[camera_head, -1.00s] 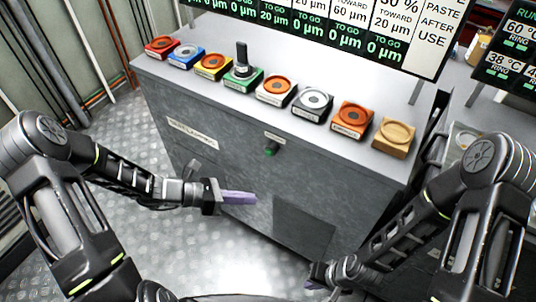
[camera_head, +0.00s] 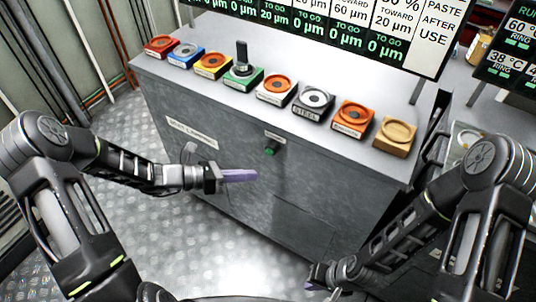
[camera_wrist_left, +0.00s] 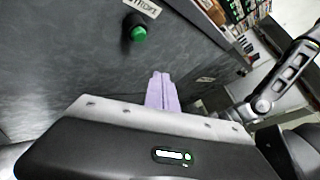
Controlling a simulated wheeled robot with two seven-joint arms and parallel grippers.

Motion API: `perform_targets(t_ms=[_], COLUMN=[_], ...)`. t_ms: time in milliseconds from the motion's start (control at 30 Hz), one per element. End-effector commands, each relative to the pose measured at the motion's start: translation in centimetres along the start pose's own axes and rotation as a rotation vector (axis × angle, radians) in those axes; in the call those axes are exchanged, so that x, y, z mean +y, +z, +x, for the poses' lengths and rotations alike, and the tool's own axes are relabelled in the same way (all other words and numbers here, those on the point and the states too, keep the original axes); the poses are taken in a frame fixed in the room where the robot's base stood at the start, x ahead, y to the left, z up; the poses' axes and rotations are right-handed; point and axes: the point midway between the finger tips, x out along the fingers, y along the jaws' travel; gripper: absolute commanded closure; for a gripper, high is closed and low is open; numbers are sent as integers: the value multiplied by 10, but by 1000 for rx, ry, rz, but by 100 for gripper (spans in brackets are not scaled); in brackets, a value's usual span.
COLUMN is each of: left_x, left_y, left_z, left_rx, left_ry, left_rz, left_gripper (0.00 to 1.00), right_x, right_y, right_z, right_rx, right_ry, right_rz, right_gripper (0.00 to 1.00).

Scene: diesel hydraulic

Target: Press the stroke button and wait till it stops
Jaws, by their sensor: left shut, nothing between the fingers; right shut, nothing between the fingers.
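The green stroke button (camera_head: 270,150) sits on the grey front of the cabinet, under a small white label (camera_head: 275,136). It also shows in the left wrist view (camera_wrist_left: 138,33), up and to the left of my fingers. My left gripper (camera_head: 240,175) is shut and empty, with its purple fingers pointing right, just below and left of the button and apart from it. In the left wrist view the fingers (camera_wrist_left: 162,92) are closed together. My right gripper (camera_head: 316,276) is low near the cabinet's right foot, shut and partly hidden by its arm.
The cabinet top (camera_head: 200,30) holds a row of coloured blocks with round discs. A dark upright handle (camera_head: 242,54) stands on the green block (camera_head: 243,77). A large sign board (camera_head: 340,30) hangs behind. The floor left of the cabinet is clear.

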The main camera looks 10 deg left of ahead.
Motion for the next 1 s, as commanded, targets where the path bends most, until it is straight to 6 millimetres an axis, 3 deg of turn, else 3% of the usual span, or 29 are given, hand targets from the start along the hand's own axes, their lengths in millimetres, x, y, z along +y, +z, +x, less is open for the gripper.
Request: perform_targets(t_ms=[400, 1000], left_x=[25, 28], left_y=[24, 28], left_z=[34, 38], left_rx=[0, 0], left_ry=[0, 1], left_rz=[1, 0], left_gripper=[100, 100], right_x=[5, 5], right_y=[0, 0], right_z=[12, 13], right_rx=[1, 1], right_ry=[0, 0], right_rz=[0, 0], right_gripper=[100, 100])
